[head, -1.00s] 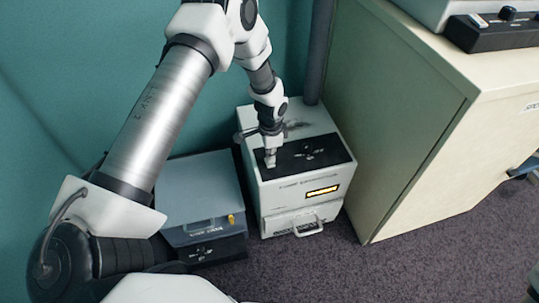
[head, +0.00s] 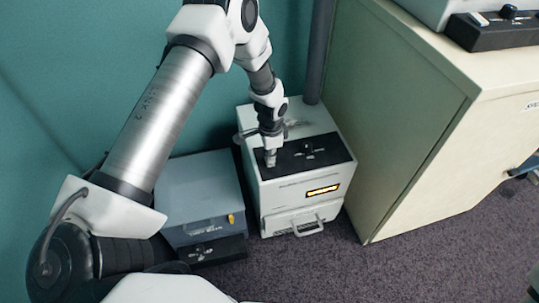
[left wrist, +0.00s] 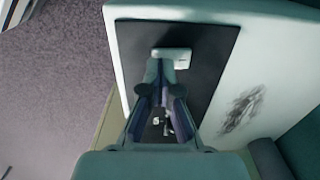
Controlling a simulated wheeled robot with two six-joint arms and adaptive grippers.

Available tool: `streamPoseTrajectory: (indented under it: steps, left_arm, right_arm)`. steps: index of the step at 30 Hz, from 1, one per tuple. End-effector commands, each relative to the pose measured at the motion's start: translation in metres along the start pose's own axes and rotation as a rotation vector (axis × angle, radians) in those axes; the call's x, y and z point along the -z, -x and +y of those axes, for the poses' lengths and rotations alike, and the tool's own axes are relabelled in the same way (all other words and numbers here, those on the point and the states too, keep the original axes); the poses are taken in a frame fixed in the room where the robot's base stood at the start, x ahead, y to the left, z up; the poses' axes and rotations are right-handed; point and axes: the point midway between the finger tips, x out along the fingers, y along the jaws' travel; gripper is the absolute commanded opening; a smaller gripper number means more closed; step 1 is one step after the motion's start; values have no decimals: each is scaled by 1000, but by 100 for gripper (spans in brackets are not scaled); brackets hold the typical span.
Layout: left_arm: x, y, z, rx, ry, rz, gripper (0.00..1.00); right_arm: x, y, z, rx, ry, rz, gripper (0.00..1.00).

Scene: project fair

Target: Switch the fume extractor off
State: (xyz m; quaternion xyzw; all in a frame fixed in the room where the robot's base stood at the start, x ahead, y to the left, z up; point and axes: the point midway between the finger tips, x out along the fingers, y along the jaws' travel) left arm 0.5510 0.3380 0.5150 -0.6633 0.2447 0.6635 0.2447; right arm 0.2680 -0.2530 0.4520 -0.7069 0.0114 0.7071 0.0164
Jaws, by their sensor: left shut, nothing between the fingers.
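The fume extractor (head: 277,195) is a white box on the floor with a black panel on top and a lit amber display on its front. My left gripper (head: 270,160) points down at the left part of that panel, with its fingers shut and nothing between them. In the left wrist view, the black panel (left wrist: 211,40) carries a pale rectangular switch (left wrist: 181,58). My left fingertips (left wrist: 162,66) are at or just over its near edge; I cannot tell whether they touch it. The fingers partly cover a small dark knob with pale marks.
A blue-grey box (head: 200,188) with a yellow part stands left of the extractor. A cream cabinet (head: 410,130) stands close on the right, with a black control strip (head: 500,28) on top. A dark pipe (head: 317,55) rises behind. Carpet (head: 330,265) in front is clear.

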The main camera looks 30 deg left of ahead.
Motion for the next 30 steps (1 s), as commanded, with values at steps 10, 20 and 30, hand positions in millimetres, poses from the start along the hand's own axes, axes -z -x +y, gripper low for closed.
streamPoseTrajectory:
  steps: [10, 20, 30]
  left_arm:
    - [0, -6, 0, 0, 0, 0, 0]
    - [0, -11, 0, 0, 0, 0, 0]
    - [0, -16, 0, 0, 0, 0, 0]
  right_arm:
    - [0, -4, 0, 0, 0, 0, 40]
    - [0, -6, 0, 0, 0, 0, 40]
    - [0, -9, 0, 0, 0, 0, 40]
